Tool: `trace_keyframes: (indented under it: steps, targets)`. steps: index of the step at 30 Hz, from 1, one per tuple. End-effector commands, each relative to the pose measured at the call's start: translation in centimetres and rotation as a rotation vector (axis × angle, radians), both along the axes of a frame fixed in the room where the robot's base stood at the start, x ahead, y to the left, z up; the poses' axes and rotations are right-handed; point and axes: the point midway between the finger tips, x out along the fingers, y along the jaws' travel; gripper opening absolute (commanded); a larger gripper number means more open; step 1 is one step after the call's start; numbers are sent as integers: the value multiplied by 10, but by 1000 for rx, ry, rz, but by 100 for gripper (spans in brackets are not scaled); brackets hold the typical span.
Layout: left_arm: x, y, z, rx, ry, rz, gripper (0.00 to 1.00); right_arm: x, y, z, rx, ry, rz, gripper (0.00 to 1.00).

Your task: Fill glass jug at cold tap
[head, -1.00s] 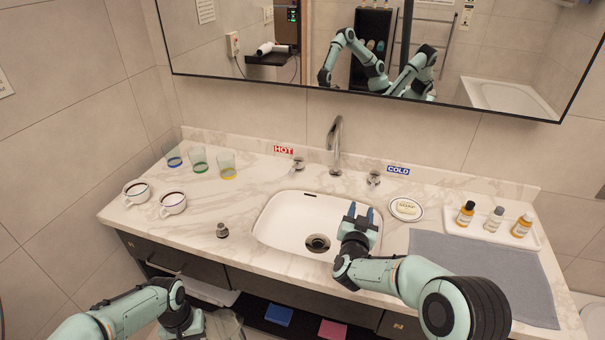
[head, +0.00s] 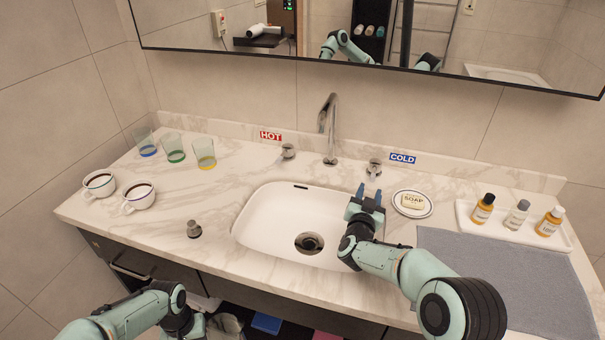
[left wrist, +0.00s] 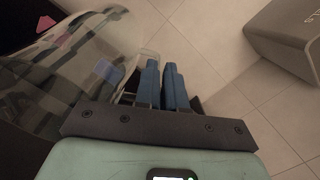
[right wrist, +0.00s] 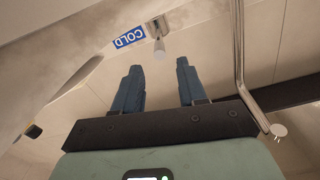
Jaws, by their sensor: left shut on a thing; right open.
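The clear glass jug (left wrist: 60,70) is at the left of the left wrist view; part of it shows low in the head view (head: 226,324), below the counter's front edge. My left gripper (left wrist: 162,68) is shut on the jug, apparently at its handle. The cold tap knob (head: 374,168) stands right of the spout (head: 329,125), beside the blue COLD label (head: 402,158). My right gripper (head: 369,193) is open and empty over the sink's right rim, just in front of the knob. In the right wrist view the knob (right wrist: 160,47) lies beyond the fingers, apart from them.
The white sink (head: 270,215) is empty. The hot knob (head: 288,151) is left of the spout. A soap dish (head: 427,212), a bottle tray (head: 470,221) and a grey mat (head: 500,270) are on the right. Glasses (head: 175,155) and cups (head: 128,208) stand left.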

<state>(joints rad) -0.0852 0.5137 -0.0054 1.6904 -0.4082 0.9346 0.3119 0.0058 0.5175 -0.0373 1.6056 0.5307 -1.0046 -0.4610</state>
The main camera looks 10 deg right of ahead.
Motion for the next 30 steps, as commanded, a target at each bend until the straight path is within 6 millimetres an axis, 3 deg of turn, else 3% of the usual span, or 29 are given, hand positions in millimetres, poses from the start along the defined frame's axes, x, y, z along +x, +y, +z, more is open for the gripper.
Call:
trace_keyframes:
  steps: [9,15,30]
  targets:
    - [0,0,0,-1,-1,0,0,45,-30,-1,-1,1,-1,41]
    - [0,0,1,-1,-2,0,0,62,-41,-1,0,0,-1,41]
    - [0,0,1,-1,-2,0,0,70,-46,-1,0,1,0,41]
